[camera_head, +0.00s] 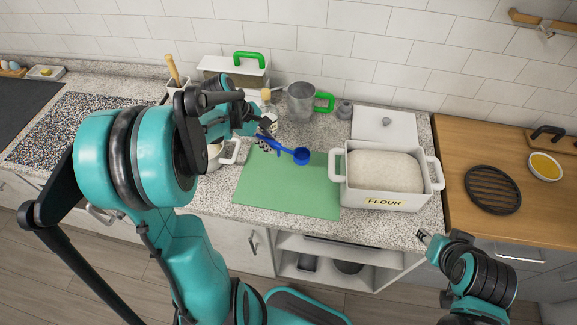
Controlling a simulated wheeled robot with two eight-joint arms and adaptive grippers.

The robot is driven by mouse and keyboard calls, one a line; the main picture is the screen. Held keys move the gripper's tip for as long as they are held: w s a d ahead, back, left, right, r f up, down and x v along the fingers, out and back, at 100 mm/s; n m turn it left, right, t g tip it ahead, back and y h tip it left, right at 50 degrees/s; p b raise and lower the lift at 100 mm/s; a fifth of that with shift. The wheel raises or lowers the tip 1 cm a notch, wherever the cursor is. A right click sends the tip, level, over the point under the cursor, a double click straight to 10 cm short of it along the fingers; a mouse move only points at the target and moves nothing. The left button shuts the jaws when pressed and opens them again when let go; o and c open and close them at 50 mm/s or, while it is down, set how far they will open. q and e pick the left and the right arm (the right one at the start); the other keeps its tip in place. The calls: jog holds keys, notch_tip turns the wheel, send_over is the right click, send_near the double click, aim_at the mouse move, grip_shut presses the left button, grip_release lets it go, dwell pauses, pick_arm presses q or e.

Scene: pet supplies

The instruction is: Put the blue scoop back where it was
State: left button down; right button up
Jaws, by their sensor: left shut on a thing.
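The blue scoop (301,156) has a small round bowl and a thin handle. It is held above the green mat (290,190), with the bowl pointing right toward the flour bin. My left gripper (265,136) is shut on the scoop's handle near its left end. The white flour bin (388,198), labelled FLOUR and filled with a pale mound, stands open at the mat's right edge. My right gripper (425,238) is low at the right, in front of the counter edge; its fingers are too small to read.
A white lid (384,124) with a grey knob lies behind the bin. A metal cup with a green handle (301,100) and a container with a green handle (233,70) stand at the back. A white pot (216,156) sits left of the mat. A black trivet (493,190) lies on the wooden counter.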

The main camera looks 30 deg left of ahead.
pick_arm(q)
notch_tip(320, 180, down, 4)
jog(key=shift+a+f+b, duration=0.15)
jog(key=shift+f+b, duration=0.1)
jog(key=shift+b, duration=0.25)
notch_tip(320, 180, down, 3)
jog(key=shift+r+b, duration=0.2)
jog(key=shift+b, duration=0.25)
jog(key=shift+f, duration=0.2)
jog(key=shift+f, duration=0.15)
jog(key=c, duration=1.4)
grip_release()
